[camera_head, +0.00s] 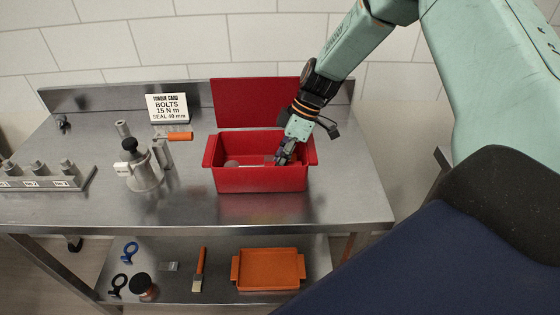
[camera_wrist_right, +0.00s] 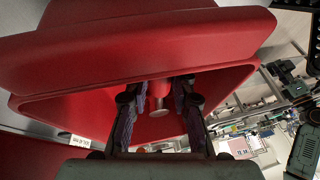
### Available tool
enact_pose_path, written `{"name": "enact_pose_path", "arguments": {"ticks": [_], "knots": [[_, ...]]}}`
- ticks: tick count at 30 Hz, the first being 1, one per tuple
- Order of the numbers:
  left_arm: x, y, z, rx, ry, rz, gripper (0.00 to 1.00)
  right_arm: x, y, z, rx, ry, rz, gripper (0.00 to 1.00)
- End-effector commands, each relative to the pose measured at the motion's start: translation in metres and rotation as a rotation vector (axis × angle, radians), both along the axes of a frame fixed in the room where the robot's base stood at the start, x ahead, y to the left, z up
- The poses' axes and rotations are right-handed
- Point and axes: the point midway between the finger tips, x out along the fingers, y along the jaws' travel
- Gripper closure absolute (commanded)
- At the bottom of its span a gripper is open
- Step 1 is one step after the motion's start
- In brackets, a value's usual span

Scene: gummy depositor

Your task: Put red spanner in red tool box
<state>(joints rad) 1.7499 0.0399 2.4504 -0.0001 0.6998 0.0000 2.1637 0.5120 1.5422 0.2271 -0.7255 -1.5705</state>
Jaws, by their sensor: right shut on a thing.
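The red tool box (camera_head: 262,180) stands on the steel bench with its lid (camera_head: 258,102) raised at the back. My right gripper (camera_head: 284,156) reaches down into the right part of the box from above. In the right wrist view, its fingers (camera_wrist_right: 156,95) are on either side of a red piece with a round silvery end, apparently the red spanner (camera_wrist_right: 159,108). Red walls of the box surround it there. In the head view, a pale end and shaft (camera_head: 233,163) show inside the box, left of the gripper; the rest is hidden. My left gripper is not in view.
A torque card (camera_head: 167,107), an orange-handled tool (camera_head: 180,136) and a grey metal pump-like device (camera_head: 142,168) stand left of the box. A rack of fittings (camera_head: 40,178) is at far left. The lower shelf holds an orange tray (camera_head: 268,269) and a brush (camera_head: 199,270).

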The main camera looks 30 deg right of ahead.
Motion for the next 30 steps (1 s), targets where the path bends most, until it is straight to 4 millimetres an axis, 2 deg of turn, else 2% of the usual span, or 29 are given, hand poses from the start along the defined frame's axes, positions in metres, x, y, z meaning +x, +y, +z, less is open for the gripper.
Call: {"name": "enact_pose_path", "arguments": {"ticks": [1,2,9,23,26,30], "knots": [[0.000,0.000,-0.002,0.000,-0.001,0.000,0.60,0.000,0.000,-0.001,0.000,0.000,0.001,1.00],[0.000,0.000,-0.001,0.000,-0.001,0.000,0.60,0.000,0.000,-0.001,0.000,0.001,0.001,0.73],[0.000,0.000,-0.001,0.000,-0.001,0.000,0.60,0.000,0.000,-0.001,0.001,0.001,0.000,0.53],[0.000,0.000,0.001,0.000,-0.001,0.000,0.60,0.000,0.000,0.002,0.001,0.001,0.000,0.53],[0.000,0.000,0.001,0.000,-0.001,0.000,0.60,0.000,-0.005,0.013,0.001,-0.003,-0.001,0.53],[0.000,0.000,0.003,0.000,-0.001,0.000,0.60,0.000,-0.017,0.038,0.002,-0.005,-0.001,0.53]]}}
